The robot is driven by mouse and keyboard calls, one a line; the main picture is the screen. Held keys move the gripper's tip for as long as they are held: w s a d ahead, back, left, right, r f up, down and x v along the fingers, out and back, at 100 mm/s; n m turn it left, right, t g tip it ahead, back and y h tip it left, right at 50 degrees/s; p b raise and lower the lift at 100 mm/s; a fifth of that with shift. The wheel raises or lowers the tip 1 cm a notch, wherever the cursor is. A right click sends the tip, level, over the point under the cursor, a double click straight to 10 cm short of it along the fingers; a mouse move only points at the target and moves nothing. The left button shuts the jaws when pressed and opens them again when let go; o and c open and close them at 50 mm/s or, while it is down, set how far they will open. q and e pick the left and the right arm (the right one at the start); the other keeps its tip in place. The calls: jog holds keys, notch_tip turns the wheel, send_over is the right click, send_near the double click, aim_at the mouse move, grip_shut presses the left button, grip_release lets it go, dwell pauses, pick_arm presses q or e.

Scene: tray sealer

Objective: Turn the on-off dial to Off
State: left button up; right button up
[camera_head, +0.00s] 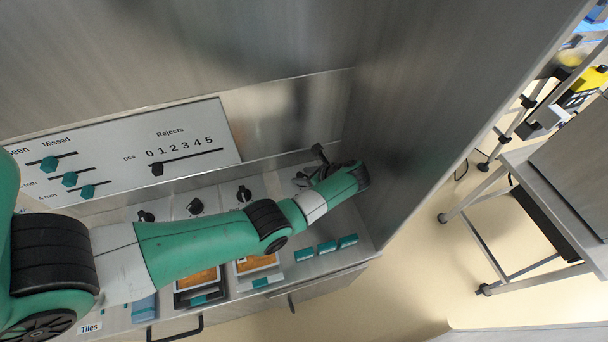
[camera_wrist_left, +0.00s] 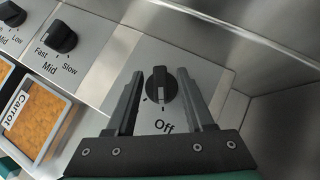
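The on-off dial (camera_wrist_left: 159,84) is a black knob with a raised grip bar on a light panel. In the left wrist view the bar stands roughly upright, and the word "Off" is printed below it. The other label is not in view. My left gripper (camera_wrist_left: 160,74) is open, with one finger on each side of the dial; I cannot tell whether they touch it. In the head view my left gripper (camera_head: 308,168) is at the right end of the control row, and the dial is not clearly seen there. My right gripper is in neither view.
A speed dial (camera_wrist_left: 63,38) marked Fast, Mid and Slow sits to the left. An orange tray labelled Carrot (camera_wrist_left: 38,122) lies below it. A metal wall (camera_head: 400,120) stands close on the right. A slider panel (camera_head: 130,155) is at the back left.

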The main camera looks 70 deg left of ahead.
pick_arm(q)
jog(key=p+v, duration=0.1)
jog(key=v, duration=0.6)
jog(key=shift+d+r, duration=0.15)
dwell(0.6)
